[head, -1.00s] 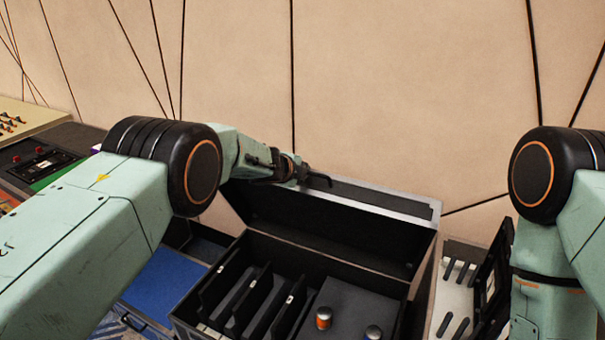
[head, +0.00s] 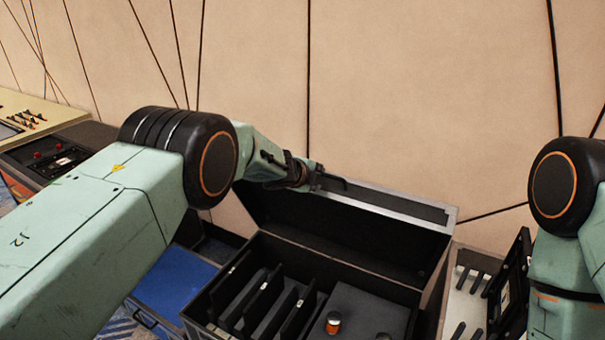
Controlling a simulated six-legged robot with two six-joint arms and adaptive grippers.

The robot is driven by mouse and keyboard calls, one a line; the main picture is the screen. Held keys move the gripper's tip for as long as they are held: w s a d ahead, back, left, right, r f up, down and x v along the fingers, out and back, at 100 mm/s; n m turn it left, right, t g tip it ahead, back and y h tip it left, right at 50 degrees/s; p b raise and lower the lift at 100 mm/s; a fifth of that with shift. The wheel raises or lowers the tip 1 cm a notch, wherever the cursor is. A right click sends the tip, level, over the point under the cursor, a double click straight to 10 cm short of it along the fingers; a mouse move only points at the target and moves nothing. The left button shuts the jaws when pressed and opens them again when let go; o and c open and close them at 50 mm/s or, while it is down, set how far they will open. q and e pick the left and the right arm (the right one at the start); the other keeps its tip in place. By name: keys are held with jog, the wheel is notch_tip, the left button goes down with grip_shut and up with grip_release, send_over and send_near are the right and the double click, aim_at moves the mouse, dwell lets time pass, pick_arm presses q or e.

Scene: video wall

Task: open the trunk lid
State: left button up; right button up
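The black trunk (head: 432,291) stands below the wall with its inside showing. Its lid (head: 350,231) is raised and stands up at the back, with a grey metal rim along its top edge. Inside are several black dividers, a flat dark panel and a small orange-and-white bottle (head: 333,322). My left gripper (head: 330,181) is at the lid's top edge, near its left end. A thin dark finger lies along the rim; whether it touches or grips is unclear. My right gripper is out of view; only that arm shows at the right.
A blue-surfaced case (head: 176,283) stands left of the trunk. A white tray with dark strips (head: 461,308) and an upright black panel (head: 509,283) stand close on the right. A control console (head: 50,155) is at the far left. The panelled wall (head: 420,90) is close behind the lid.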

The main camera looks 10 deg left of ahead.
pick_arm(q)
jog(key=v, duration=1.1)
jog(key=shift+r, duration=0.2)
